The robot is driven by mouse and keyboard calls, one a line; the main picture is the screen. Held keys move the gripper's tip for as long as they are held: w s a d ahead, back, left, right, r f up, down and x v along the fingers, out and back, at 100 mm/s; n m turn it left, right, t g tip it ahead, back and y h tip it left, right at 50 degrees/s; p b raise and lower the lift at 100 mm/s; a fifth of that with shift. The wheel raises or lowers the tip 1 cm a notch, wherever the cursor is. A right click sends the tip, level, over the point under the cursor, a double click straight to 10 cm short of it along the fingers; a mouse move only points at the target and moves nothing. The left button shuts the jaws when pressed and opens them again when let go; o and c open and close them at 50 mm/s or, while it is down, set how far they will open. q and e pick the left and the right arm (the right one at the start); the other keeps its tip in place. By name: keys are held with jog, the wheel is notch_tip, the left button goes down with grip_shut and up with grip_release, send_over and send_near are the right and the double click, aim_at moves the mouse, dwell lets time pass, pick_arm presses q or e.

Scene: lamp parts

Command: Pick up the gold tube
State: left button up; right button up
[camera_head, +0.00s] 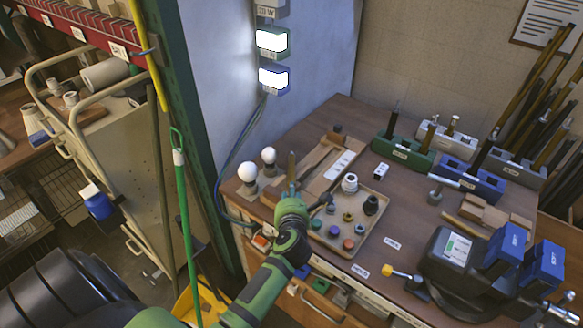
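A green and black arm, which I take to be my left, reaches in from the lower left. Its gripper (298,197) is over the table's near left part, beside the parts tray. One dark finger points right; the other is largely hidden, so its opening is unclear. A narrow brownish upright piece (292,165) shows just beyond the gripper; I cannot tell whether it is held. A gold-tan rod (466,228) lies on the table at right, apart from the gripper. Long gold-coloured tubes (540,100) lean in the far right corner. My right gripper is not in view.
Two white bulbs (248,172) stand left of the gripper. A tan tray (377,213) holds small fittings. Green (403,152) and blue (470,180) blocks stand behind. A black device with blue boxes (505,246) fills the near right. A green pole (184,220) stands left.

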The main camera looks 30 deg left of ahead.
pick_arm(q)
jog(key=shift+x, duration=1.9)
jog(key=shift+r, duration=0.2)
grip_shut()
